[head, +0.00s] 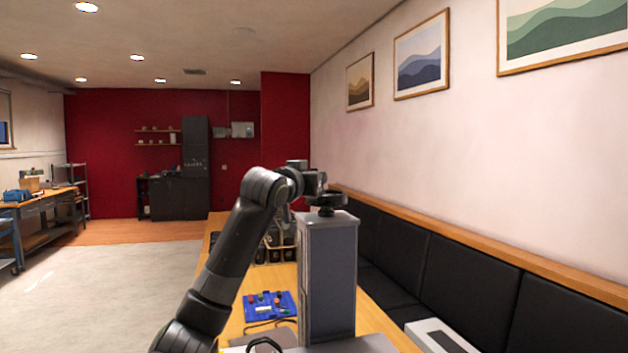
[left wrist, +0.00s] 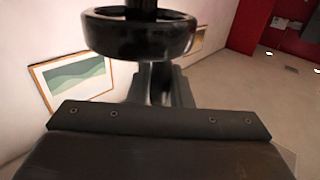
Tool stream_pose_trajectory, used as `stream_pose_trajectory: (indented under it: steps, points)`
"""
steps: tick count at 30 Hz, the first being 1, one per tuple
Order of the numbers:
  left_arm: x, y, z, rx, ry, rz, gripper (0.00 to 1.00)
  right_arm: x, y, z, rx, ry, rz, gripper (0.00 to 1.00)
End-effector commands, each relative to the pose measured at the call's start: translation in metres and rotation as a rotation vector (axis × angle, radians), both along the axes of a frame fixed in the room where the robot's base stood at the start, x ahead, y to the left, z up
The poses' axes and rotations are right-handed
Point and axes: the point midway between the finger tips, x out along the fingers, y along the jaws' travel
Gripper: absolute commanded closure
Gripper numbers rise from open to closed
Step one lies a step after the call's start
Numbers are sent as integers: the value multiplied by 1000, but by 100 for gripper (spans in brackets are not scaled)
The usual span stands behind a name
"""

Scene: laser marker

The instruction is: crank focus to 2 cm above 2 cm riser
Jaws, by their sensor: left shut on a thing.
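The grey focus column (head: 328,275) of the laser marker stands upright on the wooden table, with a dark crank wheel (head: 327,208) on its top. In the left wrist view the crank wheel (left wrist: 140,36) is a round black ring on a shaft. My left gripper (head: 318,188) is at the top of the column, shut on a part of the crank. Its fingers (left wrist: 160,86) meet the crank near the wheel, and the exact contact is hidden. The 2 cm riser cannot be made out. My right gripper is not in view.
A black padded bench (head: 455,290) runs along the right wall, with a white box (head: 437,338) in front. Open floor lies to the left.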

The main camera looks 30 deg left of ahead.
Motion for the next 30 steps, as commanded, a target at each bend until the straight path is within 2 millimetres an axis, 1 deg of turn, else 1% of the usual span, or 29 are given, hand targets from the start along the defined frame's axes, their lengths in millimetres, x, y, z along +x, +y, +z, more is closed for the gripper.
stream_pose_trajectory:
  steps: [8, 14, 20, 30]
  points:
    - [0, -2, -1, -2, 1, 29, 100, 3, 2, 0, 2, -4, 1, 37]
    - [-1, -5, -1, -2, 0, 119, 100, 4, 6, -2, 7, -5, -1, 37]
    - [-3, -10, -1, -3, 1, 268, 100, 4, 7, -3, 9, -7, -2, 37]
    - [-4, -19, -1, -3, 5, 569, 100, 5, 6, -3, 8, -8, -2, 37]
